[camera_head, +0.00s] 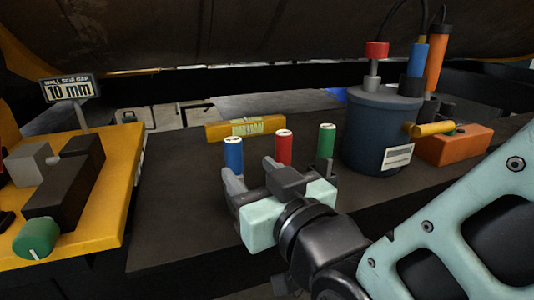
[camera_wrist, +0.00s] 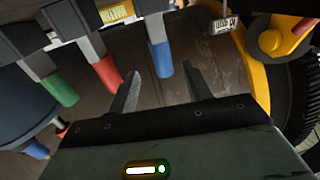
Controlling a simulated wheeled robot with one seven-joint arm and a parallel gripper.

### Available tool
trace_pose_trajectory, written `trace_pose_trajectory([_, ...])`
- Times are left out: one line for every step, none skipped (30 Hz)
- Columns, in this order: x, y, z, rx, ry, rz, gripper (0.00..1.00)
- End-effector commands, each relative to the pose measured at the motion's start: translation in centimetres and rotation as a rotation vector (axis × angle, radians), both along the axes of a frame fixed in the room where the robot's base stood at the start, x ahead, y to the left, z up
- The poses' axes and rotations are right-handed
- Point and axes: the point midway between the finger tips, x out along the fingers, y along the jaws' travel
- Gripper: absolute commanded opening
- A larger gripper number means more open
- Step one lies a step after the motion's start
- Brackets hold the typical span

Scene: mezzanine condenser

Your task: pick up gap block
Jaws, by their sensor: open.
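Three gap blocks with coloured handles stand upright in a row on the dark bench: blue (camera_head: 233,153), red (camera_head: 284,146) and green (camera_head: 326,140). Each has a small white label on top, too small to read. In the wrist view the blue one (camera_wrist: 160,60) lies ahead between the finger lines, with red (camera_wrist: 107,73) and green (camera_wrist: 60,89) to its left. My gripper (camera_head: 248,168) is open and empty, in front of the blue and red blocks. It appears apart from the blue block. The lower parts of the blocks are partly hidden in the head view.
A sign (camera_head: 68,90) reading 10 mm stands on the yellow fixture (camera_head: 105,180) at left, with a green knob (camera_head: 35,240). A yellow bar (camera_head: 270,124) lies behind the blocks. A dark blue canister (camera_head: 375,130) and an orange box (camera_head: 460,145) stand right. Bench left of the blocks is clear.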

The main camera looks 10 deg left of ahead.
Motion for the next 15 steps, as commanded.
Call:
trace_pose_trajectory([0.5, 0.4, 0.1, -0.001, 0.000, 0.000, 0.49])
trace_pose_trajectory([0.7, 0.6, 0.1, -0.001, 0.001, 0.000, 0.49])
trace_pose_trajectory([0.9, 0.8, 0.1, -0.001, 0.001, 0.000, 0.49])
trace_pose_trajectory([1.0, 0.9, 0.0, -0.001, 0.000, 0.000, 0.49])
trace_pose_trajectory([1.1, 0.9, 0.0, -0.001, 0.000, 0.000, 0.49])
trace_pose_trajectory([1.2, 1.0, 0.0, -0.002, 0.001, 0.000, 0.49])
trace_pose_trajectory([1.3, 1.1, 0.0, -0.002, 0.001, 0.000, 0.49])
trace_pose_trajectory([1.4, 1.3, 0.0, -0.001, 0.000, 0.000, 0.49])
trace_pose_trajectory([1.6, 1.5, 0.0, -0.001, 0.000, 0.000, 0.49])
trace_pose_trajectory([1.8, 1.7, 0.0, -0.002, 0.001, 0.000, 0.49])
trace_pose_trajectory([2.0, 1.9, 0.0, -0.003, 0.000, 0.000, 0.49])
trace_pose_trajectory([2.3, 2.2, -0.1, -0.004, 0.000, 0.001, 0.49])
trace_pose_trajectory([2.6, 2.5, -0.1, -0.004, 0.000, 0.001, 0.49])
trace_pose_trajectory([2.8, 2.8, -0.2, -0.004, 0.000, 0.001, 0.49])
trace_pose_trajectory([3.2, 3.1, -0.3, -0.003, 0.000, 0.001, 0.49])
